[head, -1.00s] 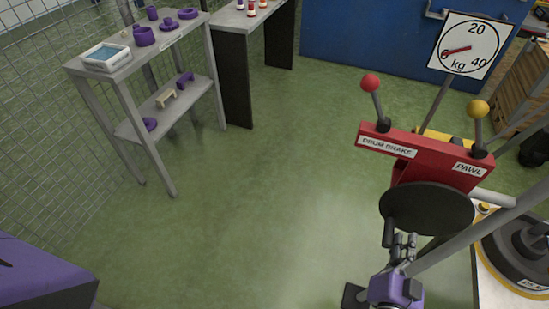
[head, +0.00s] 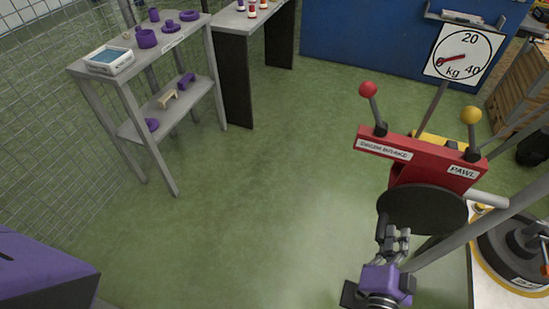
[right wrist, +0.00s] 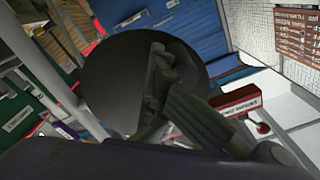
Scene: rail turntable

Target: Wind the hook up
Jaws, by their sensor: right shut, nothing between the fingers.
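The red winch housing (head: 418,162) carries a red-knobbed drum brake lever (head: 374,108) and a yellow-knobbed pawl lever (head: 472,133). Below it is a black crank disc (head: 425,206) with a short dark handle (head: 381,229) at its lower left. My right gripper (head: 397,240) is just beside the handle, shut with nothing in it. In the right wrist view the black disc (right wrist: 112,80) lies behind the dark fingers (right wrist: 176,92); contact with the handle is unclear. The hook is not recognisable in either view. My left gripper is out of view.
A kg dial (head: 464,53) stands behind the winch, its red needle near 0. A grey slanted bar (head: 475,236) crosses right of the gripper, before a dark round weight (head: 515,250). Grey shelves (head: 130,76) stand at left; the green floor (head: 270,190) between is clear.

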